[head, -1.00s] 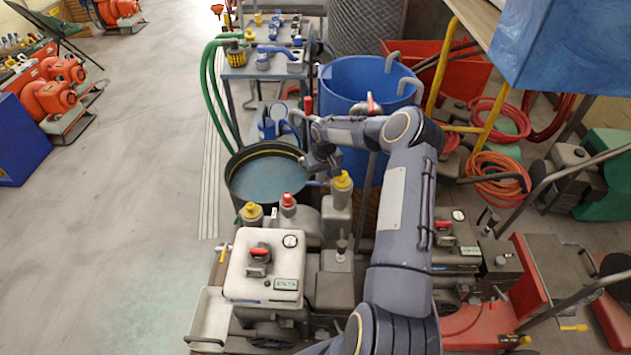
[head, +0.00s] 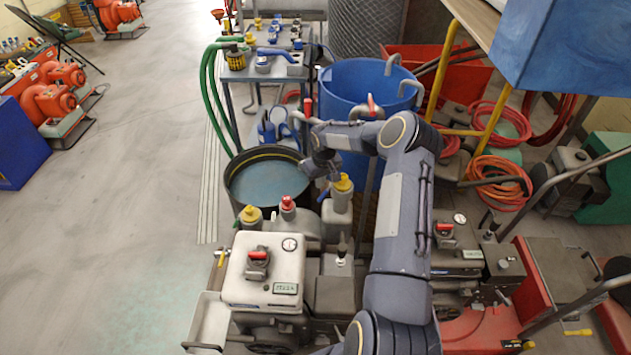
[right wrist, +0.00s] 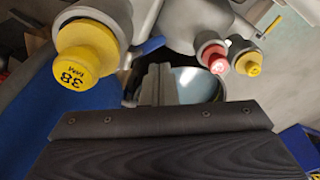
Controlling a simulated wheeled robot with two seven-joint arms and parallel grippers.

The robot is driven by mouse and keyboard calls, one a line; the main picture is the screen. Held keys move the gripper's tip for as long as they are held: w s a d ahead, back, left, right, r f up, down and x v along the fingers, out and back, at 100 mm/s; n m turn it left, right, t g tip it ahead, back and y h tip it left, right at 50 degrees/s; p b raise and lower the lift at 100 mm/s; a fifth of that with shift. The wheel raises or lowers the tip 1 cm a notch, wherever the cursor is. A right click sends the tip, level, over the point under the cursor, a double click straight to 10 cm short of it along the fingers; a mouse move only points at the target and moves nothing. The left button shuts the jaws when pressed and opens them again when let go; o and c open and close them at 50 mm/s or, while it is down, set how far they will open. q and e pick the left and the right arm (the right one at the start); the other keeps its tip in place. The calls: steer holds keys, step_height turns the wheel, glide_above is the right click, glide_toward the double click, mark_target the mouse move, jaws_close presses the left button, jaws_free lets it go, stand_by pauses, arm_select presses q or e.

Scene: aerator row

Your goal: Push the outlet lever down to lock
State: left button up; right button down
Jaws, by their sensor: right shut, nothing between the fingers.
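The outlet with a yellow cap (head: 343,183) stands beside the dark round tub; in the right wrist view its cap (right wrist: 85,62) reads "38 MM". A blue lever (right wrist: 149,47) sticks out from the side of this outlet's grey pipe; only a small blue part (head: 324,194) shows in the head view. My right gripper (head: 333,174) is shut and empty, close by the yellow cap and above the lever. In the right wrist view its fingers (right wrist: 155,80) are just below the lever in the picture; I cannot tell whether they touch it. My left gripper is out of view.
The tub of water (head: 268,180) is left of the gripper. Red (head: 288,204) and yellow (head: 250,215) capped fittings stand nearby on the white-topped pump (head: 262,290). A tall blue barrel (head: 345,75) is behind. Open floor lies at the left.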

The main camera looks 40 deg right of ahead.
step_height(320, 180, up, 9)
steer(key=w+a+p, duration=0.1)
steer(key=p, duration=0.3)
steer(key=shift+a+r, duration=0.2)
stand_by(0.5)
steer(key=s+a+r+t, duration=0.1)
steer(key=s+a+r, duration=0.3)
steer(key=r, duration=0.3)
steer(key=s+a+r+n, duration=0.1)
steer(key=s+a+r, duration=0.3)
steer(key=r, duration=0.3)
steer(key=s+a+r+t, duration=0.1)
steer(key=s+a+r, duration=0.35)
steer(key=r, duration=0.25)
steer(key=s+a+t+y, duration=0.1)
steer(key=s+a+y, duration=0.1)
steer(key=s+a, duration=0.4)
steer(key=s+a+y, duration=0.2)
steer(key=s+a, duration=0.5)
steer(key=s, duration=0.8)
steer(key=shift+s+m+t, duration=0.3)
steer(key=shift+s+t, duration=0.1)
